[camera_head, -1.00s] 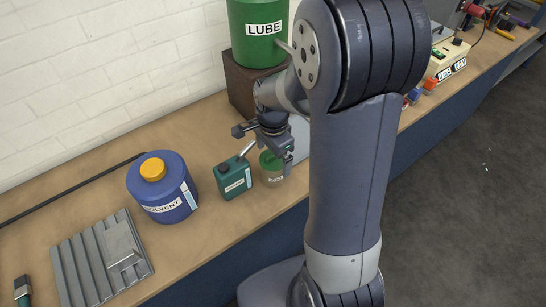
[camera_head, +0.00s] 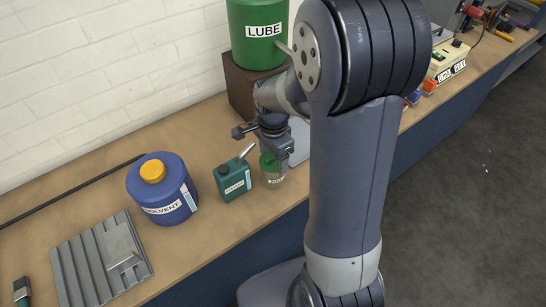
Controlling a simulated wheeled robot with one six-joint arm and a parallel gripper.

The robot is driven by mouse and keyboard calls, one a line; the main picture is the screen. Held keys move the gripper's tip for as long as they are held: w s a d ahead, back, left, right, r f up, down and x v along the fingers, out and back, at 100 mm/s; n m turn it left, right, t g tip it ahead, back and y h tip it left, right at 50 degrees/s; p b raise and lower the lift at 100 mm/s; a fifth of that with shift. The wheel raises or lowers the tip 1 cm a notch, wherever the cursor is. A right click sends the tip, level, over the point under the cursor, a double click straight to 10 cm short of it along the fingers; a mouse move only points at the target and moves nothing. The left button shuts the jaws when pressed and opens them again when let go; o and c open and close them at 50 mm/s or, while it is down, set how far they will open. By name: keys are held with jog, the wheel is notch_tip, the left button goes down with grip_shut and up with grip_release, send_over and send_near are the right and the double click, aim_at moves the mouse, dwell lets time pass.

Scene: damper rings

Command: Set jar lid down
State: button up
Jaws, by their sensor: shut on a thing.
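A small clear jar (camera_head: 272,181) with a label stands on the bench between the green can and my arm. The green lid (camera_head: 267,165) is at the jar's mouth; I cannot tell whether it rests on the rim or is slightly above it. My gripper (camera_head: 276,161) points down over the jar and is shut on the lid. The gripper and wrist hide part of the lid.
A small green can (camera_head: 234,180) with a spout stands just left of the jar. A blue solvent container (camera_head: 163,190) and a grey ribbed tray (camera_head: 80,270) are further left. A green lube drum (camera_head: 257,50) stands on a brown box (camera_head: 240,90) behind.

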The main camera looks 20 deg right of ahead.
aim_at(275, 162)
jog(key=shift+r, duration=0.15)
jog(key=shift+r, duration=0.25)
jog(key=r, duration=0.1)
jog(key=r+b, duration=0.1)
jog(key=shift+s+d+r, duration=0.15)
jog(key=shift+s+r, duration=0.15)
jog(key=shift+s, duration=0.05)
jog(key=s+d+b, duration=0.1)
jog(key=s+d, duration=0.1)
jog(key=s, duration=0.6)
jog(key=s+d+b, duration=0.2)
jog(key=s+d, duration=0.1)
jog(key=s, duration=0.5)
jog(key=shift+s+d, duration=0.15)
jog(key=shift+s, duration=0.1)
jog(key=shift+w+r, duration=0.1)
